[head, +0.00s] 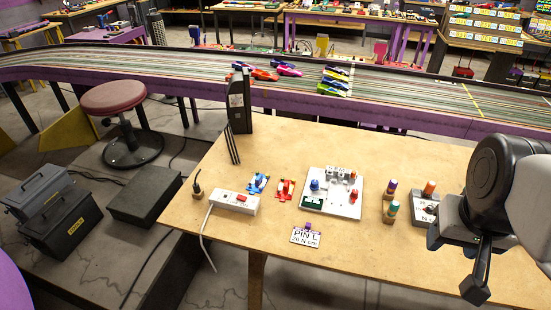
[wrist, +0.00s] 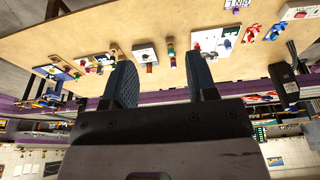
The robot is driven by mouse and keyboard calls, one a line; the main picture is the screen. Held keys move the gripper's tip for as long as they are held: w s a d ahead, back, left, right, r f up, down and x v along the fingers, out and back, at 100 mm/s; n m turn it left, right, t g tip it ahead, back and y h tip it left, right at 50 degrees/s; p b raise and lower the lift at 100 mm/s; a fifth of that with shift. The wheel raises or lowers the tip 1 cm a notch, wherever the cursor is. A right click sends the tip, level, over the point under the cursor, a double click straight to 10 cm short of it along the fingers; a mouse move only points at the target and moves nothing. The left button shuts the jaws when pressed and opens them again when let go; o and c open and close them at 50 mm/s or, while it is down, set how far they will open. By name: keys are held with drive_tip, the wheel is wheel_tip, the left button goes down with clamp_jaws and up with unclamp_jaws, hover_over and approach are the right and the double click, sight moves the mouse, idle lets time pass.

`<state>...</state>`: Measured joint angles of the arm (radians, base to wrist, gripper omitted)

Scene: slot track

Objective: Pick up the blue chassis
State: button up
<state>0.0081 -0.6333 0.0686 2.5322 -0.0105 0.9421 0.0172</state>
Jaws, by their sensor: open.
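The blue chassis (head: 258,183) lies on the wooden table, between the white power strip and a red chassis (head: 285,189). In the wrist view the blue chassis (wrist: 277,32) is small, near the upper right, with the red one (wrist: 250,33) beside it. My gripper (head: 475,284) is over the table's right side in the head view, far from the blue chassis. In the wrist view the two dark fingers of my gripper (wrist: 162,72) stand wide apart with nothing between them.
The white power strip (head: 234,201) with its cable is left of the blue chassis. A white board with parts (head: 335,194) is right of the red one. A black upright box (head: 239,103) stands behind. The table front is mostly clear around the PIN L card (head: 305,237).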

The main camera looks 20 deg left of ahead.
drive_tip(key=shift+c, duration=0.3)
idle(0.4)
drive_tip(key=w+a+f, duration=0.2)
drive_tip(key=w+a, duration=0.5)
drive_tip(key=w, duration=0.3)
drive_tip(key=w+a+f+g, duration=0.1)
drive_tip(key=w+a, duration=0.5)
drive_tip(key=w, duration=0.4)
drive_tip(key=w+a+f, duration=0.2)
drive_tip(key=w+a, duration=0.5)
drive_tip(key=w, duration=0.3)
drive_tip(key=shift+m+g, duration=0.4)
drive_tip(key=shift+g, duration=0.4)
drive_tip(key=w+a+f, duration=0.4)
drive_tip(key=a+f, duration=0.3)
drive_tip(key=a, duration=0.2)
drive_tip(key=w+a+f, duration=0.4)
drive_tip(key=a+f, duration=0.4)
drive_tip(key=a, duration=0.1)
drive_tip(key=w+a+f, duration=0.4)
drive_tip(key=a+f, duration=0.3)
drive_tip(key=a, duration=0.2)
drive_tip(key=shift+w+a+f, duration=0.1)
drive_tip(key=shift+w+f, duration=0.05)
drive_tip(key=shift+f, duration=0.2)
drive_tip(key=shift+a+f, duration=0.4)
drive_tip(key=shift+f, duration=0.05)
